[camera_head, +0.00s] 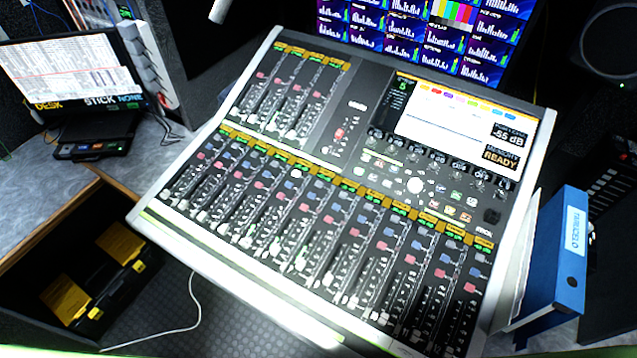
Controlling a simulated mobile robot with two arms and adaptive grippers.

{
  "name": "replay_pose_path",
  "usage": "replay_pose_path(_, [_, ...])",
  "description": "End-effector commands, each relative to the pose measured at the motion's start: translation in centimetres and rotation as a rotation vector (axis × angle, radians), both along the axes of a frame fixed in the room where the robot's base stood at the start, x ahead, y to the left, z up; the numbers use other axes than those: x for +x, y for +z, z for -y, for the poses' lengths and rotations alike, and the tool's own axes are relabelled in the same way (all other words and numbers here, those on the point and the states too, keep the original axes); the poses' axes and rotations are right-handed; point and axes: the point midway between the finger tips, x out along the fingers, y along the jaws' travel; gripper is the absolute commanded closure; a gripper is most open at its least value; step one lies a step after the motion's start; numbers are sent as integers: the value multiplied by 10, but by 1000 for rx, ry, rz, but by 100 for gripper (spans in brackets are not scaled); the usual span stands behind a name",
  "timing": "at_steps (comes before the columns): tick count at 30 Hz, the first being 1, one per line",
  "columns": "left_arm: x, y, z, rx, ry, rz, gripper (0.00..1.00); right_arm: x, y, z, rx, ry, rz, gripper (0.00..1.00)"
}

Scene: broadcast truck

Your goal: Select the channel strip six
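The mixing console (358,107) fills the middle of the view, tilted in the picture. Its lower bank (300,240) holds a long row of channel strips with yellow and green labels, coloured buttons and faders. Counted from the left, the sixth strip seems to lie below the label near the row's middle (325,177); its number is too small to read. A bright white spot (297,174) shows just left of that label. A small display (402,88) beside the console screen (445,115) shows a green 5. Neither of my grippers is in view.
A blue binder (558,262) stands close against the console's right side. A monitor (72,72) stands at the left, and a screen wall (420,30) is behind. Yellow-and-black cases (100,275) sit low at the left. A white cable (193,300) hangs below the front edge.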

Motion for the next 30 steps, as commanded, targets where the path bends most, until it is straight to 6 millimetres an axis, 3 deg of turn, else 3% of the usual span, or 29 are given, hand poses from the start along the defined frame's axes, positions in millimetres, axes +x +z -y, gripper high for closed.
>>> replay_pose_path(2, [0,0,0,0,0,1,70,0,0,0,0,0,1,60])
replay_pose_path(7, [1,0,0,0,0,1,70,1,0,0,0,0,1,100])
replay_pose_path(30, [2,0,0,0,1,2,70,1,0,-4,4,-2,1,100])
